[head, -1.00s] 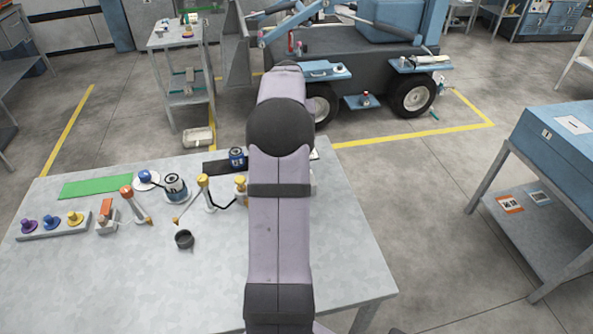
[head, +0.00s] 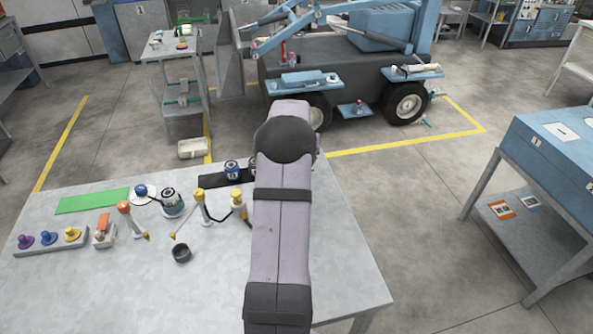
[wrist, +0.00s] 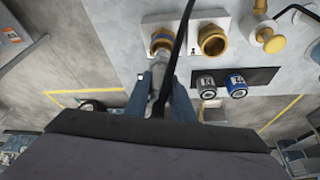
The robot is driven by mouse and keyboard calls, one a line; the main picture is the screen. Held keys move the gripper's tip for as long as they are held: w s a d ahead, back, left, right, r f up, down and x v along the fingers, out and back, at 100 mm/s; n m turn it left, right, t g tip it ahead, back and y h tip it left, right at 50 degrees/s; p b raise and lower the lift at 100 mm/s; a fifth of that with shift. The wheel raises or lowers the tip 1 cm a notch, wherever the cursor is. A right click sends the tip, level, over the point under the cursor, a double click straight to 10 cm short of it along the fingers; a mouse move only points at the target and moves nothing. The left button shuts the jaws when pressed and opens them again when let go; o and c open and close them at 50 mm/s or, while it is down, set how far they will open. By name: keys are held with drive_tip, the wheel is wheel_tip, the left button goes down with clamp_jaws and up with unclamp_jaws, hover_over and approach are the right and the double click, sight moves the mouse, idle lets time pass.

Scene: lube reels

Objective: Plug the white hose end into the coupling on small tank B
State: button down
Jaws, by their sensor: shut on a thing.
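My gripper (wrist: 160,98) is shut on the white hose end (wrist: 158,76) in the wrist view. A black hose (wrist: 182,40) runs from it up past the top edge. The hose end points at a gold ring (wrist: 161,39) on a white block; I cannot tell whether it sits in the ring or only in front. Two small tanks, one grey-banded (wrist: 207,86) and one blue (wrist: 236,84), stand on a black mat to the right, apart from my gripper. Their letters are too small to read surely. In the head view my arm hides the gripper; one small tank (head: 232,169) shows.
A second gold ring (wrist: 213,40) on a white block is close to the right of the first. A yellow-capped post (wrist: 268,38) stands beyond. In the head view a larger tank (head: 171,203), a dark cup (head: 181,253) and a green mat (head: 92,200) are on the grey table (head: 110,300).

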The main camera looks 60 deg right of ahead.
drive_tip(key=shift+f+p, duration=0.7)
drive_tip(key=shift+f, duration=1.15)
drive_tip(key=shift+f, duration=0.1)
drive_tip(key=c, duration=1.5)
unclamp_jaws()
drive_tip(key=shift+f, duration=0.1)
drive_tip(key=shift+r, duration=0.3)
drive_tip(key=b+v, duration=0.3)
drive_tip(key=v, duration=0.9)
drive_tip(key=shift+b, duration=0.3)
